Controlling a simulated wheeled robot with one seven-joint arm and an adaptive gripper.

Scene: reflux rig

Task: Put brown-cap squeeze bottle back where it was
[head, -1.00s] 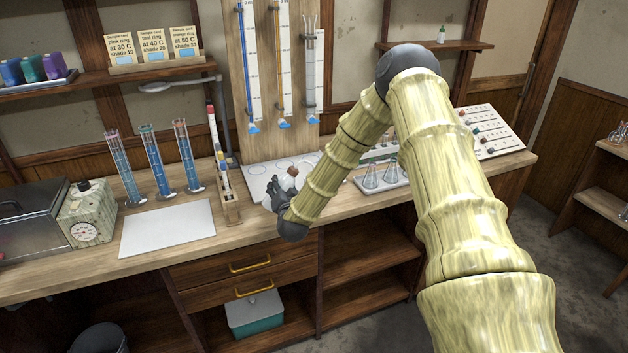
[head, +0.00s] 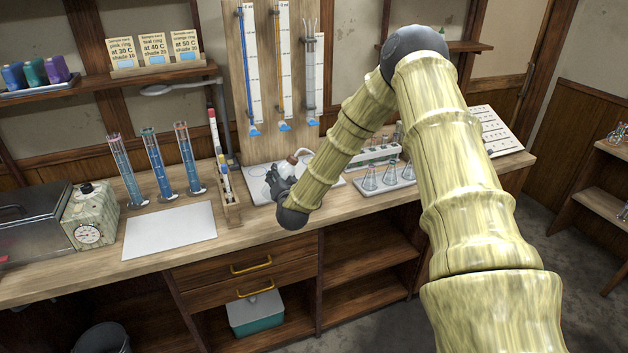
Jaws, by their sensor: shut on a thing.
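My gripper (head: 273,181) is in front of the tall backboard, low over the bench and close to the white mat with circles (head: 256,170). It is shut on a whitish squeeze bottle (head: 284,168), which has a pale bent nozzle and a small brownish patch near its top. The fingers and wrist hide much of the bottle. I cannot tell whether its base touches the mat.
A wooden rack of tubes (head: 229,184) stands just left of my gripper. Tall cylinders (head: 155,165) and a white sheet (head: 170,231) are further left. A tray of flasks (head: 388,180) is to the right. The backboard (head: 262,80) rises behind.

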